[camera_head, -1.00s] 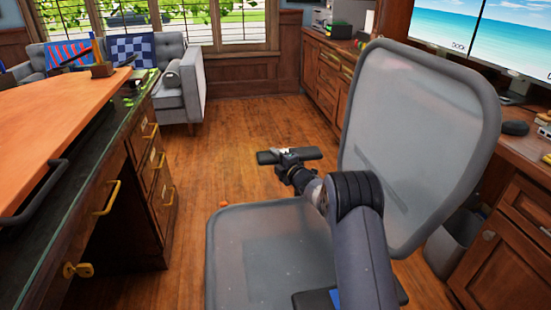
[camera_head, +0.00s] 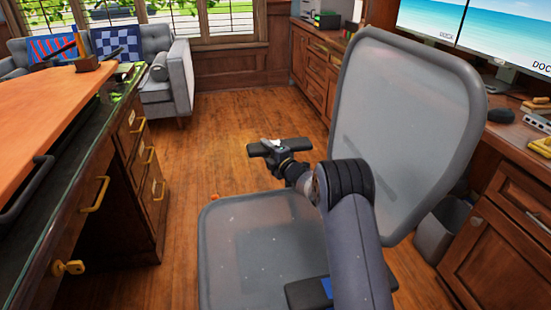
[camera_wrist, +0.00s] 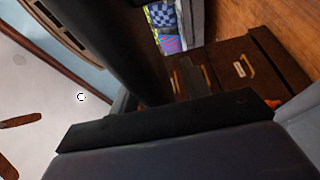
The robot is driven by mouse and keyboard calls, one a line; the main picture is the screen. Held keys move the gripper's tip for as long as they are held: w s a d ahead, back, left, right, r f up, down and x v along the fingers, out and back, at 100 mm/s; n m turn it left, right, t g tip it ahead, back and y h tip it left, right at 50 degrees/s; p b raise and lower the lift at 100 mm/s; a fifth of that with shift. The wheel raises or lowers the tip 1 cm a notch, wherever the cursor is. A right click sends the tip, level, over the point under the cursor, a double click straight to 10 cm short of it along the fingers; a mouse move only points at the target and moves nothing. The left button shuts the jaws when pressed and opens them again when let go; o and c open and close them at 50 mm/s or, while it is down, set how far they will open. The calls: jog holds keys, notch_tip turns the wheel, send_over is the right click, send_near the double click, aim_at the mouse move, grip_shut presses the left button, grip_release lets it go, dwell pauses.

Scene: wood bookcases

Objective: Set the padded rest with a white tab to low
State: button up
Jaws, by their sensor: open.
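A grey chair shows in the head view, with its seat (camera_head: 245,245) low in the middle and its backrest (camera_head: 415,120) to the right. The padded rest with the white tab (camera_head: 262,149) is a short black bar on the chair's far side. Its white tab (camera_head: 274,143) shows at the rest's upper middle. My gripper (camera_head: 281,160) is open at the near side of this rest, and appears close against it; contact is unclear. A second black rest with a blue tab (camera_head: 305,292) is on the near side, partly hidden by my arm. In the wrist view dark close surfaces hide the fingertips.
A wooden desk with drawers (camera_head: 150,170) stands left, and a cabinet with monitors (camera_head: 500,210) right. A grey bin (camera_head: 437,232) is behind the chair. A sofa (camera_head: 165,92) is at the back. Open wood floor (camera_head: 225,115) lies beyond the chair.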

jog(key=p+v, duration=0.1)
jog(key=v, duration=0.9)
jog(key=shift+p, duration=0.35)
jog(key=b+x, duration=0.2)
jog(key=x, duration=0.8)
jog(key=shift+w+a, duration=0.15)
jog(key=shift+w, duration=0.05)
jog(key=shift+w+a+r, duration=0.1)
jog(key=shift+w+r, duration=0.1)
jog(key=shift+r+p, duration=0.4)
jog(key=shift+p, duration=0.15)
